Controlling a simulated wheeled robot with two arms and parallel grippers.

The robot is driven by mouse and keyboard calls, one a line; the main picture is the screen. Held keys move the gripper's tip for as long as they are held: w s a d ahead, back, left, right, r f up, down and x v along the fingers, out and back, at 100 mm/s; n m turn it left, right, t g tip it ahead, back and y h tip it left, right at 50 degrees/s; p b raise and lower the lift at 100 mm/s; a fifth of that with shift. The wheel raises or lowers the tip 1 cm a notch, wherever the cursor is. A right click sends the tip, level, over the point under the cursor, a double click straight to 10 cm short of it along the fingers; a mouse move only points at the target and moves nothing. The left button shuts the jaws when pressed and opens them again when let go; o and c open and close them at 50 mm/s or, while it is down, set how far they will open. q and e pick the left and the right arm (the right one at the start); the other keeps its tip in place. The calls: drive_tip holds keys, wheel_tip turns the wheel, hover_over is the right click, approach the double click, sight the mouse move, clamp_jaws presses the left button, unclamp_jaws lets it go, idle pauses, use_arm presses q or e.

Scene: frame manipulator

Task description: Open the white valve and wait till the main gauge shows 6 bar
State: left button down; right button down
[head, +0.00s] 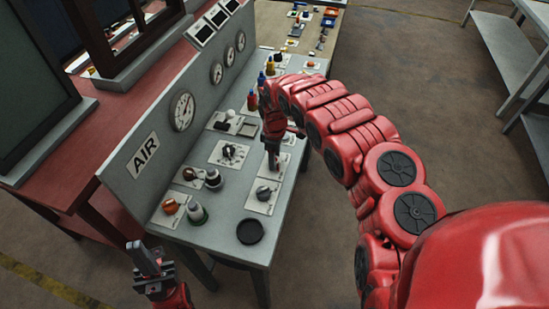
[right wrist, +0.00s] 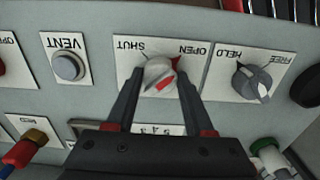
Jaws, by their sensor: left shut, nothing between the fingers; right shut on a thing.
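The white valve (right wrist: 159,73) is a round white knob with a red mark, on a plate lettered SHUT and OPEN in the right wrist view. My right gripper (right wrist: 160,80) has one finger on each side of the knob and is shut on it. In the head view my right gripper (head: 272,162) is down at the panel and hides the knob. The largest gauge (head: 182,110), beside the AIR sign, has a white dial; its reading is too small to tell. My left gripper (head: 152,270) is shut and empty, off the panel's near left corner.
A grey HELD/FREE knob (right wrist: 252,82) sits right of the valve, and a VENT button (right wrist: 68,66) sits left of it. Several smaller gauges (head: 217,72) line the upright board. A black round cap (head: 250,231) lies at the panel's near end. Open floor is to the right.

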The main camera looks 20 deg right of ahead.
drive_tip(key=shift+c, duration=1.4)
unclamp_jaws()
drive_tip(key=shift+r, duration=0.45)
wheel_tip(320, 180, up, 3)
drive_tip(key=shift+w+d+f+b, duration=0.1)
drive_tip(key=shift+f+b, duration=0.1)
drive_tip(key=shift+b, duration=0.2)
wheel_tip(320, 180, up, 6)
drive_tip(key=p, duration=0.3)
drive_tip(key=shift+r, duration=0.15)
wheel_tip(320, 180, up, 8)
drive_tip(key=shift+b, duration=0.4)
drive_tip(key=shift+f, duration=0.2)
